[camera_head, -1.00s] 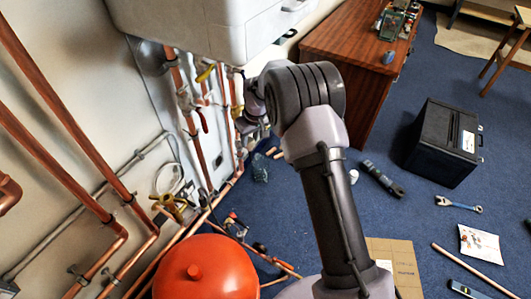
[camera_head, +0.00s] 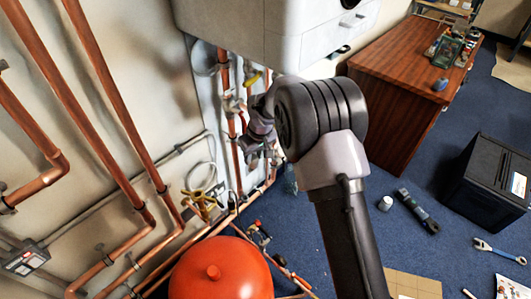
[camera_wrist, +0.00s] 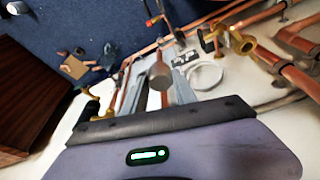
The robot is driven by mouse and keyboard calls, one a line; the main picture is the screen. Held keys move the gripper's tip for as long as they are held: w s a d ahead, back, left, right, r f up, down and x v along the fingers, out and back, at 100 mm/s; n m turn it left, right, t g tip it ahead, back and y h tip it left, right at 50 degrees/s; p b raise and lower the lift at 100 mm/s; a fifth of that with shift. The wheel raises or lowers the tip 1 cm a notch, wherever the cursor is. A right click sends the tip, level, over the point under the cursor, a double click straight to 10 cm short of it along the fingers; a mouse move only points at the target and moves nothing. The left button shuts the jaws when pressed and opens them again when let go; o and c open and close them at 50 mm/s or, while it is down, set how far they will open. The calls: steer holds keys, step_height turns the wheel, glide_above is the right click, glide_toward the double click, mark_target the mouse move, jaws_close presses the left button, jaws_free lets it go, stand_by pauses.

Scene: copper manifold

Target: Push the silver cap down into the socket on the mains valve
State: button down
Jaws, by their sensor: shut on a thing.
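My gripper (camera_wrist: 158,82) shows in the wrist view with its two grey fingers shut on a silver cap (camera_wrist: 160,73). In the head view my gripper (camera_head: 256,153) is small and partly hidden behind my arm, in front of the copper pipes near the wall; the cap is not clear there. A brass valve (camera_head: 203,204) sits low on the pipes at the wall, to the left of and below my gripper. A brass fitting, perhaps the same valve, shows at the right in the wrist view (camera_wrist: 246,46), apart from the cap. I cannot make out the socket.
A white boiler (camera_head: 265,35) hangs above my gripper. Copper pipes (camera_head: 110,110) run along the wall. A red rounded vessel (camera_head: 220,272) stands below. A wooden desk (camera_head: 405,85), a black case (camera_head: 488,182) and loose tools (camera_head: 417,212) are to the right.

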steer(key=s+a+n, duration=0.1)
steer(key=s+a, duration=0.3)
steer(key=a, duration=0.6)
steer(key=s+a+n, duration=0.2)
steer(key=s+a, duration=0.1)
steer(key=a, duration=0.7)
steer(key=shift+g+y, duration=0.3)
step_height(320, 180, down, 4)
steer(key=shift+s+d+f+b, duration=0.1)
steer(key=shift+s+d+b, duration=0.05)
steer(key=shift+b, duration=0.8)
steer(key=shift+s+d+f, duration=0.1)
steer(key=shift+f, duration=1.25)
steer(key=shift+f, duration=0.75)
steer(key=c, duration=0.9)
jaws_free()
